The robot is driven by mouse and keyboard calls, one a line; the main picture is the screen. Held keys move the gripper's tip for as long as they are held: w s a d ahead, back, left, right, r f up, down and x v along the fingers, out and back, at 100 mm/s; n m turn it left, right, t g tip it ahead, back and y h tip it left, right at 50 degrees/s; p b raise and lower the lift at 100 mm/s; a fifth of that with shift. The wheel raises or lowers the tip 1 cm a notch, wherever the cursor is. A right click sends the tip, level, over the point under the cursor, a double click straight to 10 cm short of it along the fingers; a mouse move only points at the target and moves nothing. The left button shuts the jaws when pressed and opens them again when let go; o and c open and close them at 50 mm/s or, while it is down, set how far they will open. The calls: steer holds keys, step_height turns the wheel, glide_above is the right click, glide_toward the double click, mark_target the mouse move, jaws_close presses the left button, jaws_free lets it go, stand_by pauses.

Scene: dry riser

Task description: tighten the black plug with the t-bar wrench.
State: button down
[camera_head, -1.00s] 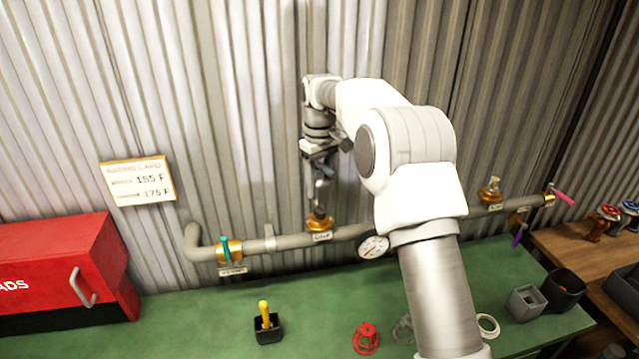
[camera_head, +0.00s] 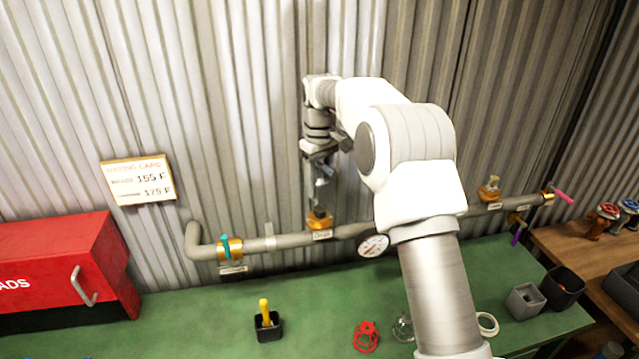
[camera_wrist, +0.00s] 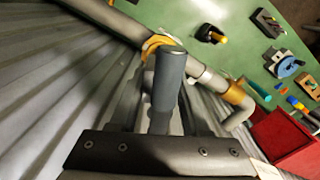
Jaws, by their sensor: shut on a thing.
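My gripper (camera_head: 322,178) points down in front of the corrugated wall, above a brass fitting (camera_head: 319,222) on the grey pipe. It is shut on a grey metal tool, which I take for the t-bar wrench (camera_head: 322,194). The tool reaches down to or close to the fitting; contact cannot be told. In the wrist view a dark grey cylindrical bar (camera_wrist: 169,85), seemingly part of the wrench, stands out past the gripper body, with the brass fitting (camera_wrist: 157,43) beyond it. I cannot make out the black plug; the wrench or fitting may hide it.
The grey pipe (camera_head: 290,241) runs along the wall with a teal-handled valve (camera_head: 225,248) and a gauge (camera_head: 373,245). A red box (camera_head: 60,265) stands left. A yellow-handled tool (camera_head: 265,312) and a red handwheel (camera_head: 366,337) are on the green bench (camera_head: 200,325).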

mark_target(319, 209)
steer(key=shift+f+b, duration=1.35)
steer(key=shift+f, duration=1.25)
steer(key=m+p, duration=0.1)
steer(key=m, duration=0.2)
steer(key=shift+r, duration=0.15)
steer(key=shift+m+p, duration=0.45)
steer(key=shift+m, duration=0.95)
steer(key=shift+m+p, duration=0.5)
steer(key=shift+m, duration=0.8)
steer(key=shift+n, duration=0.6)
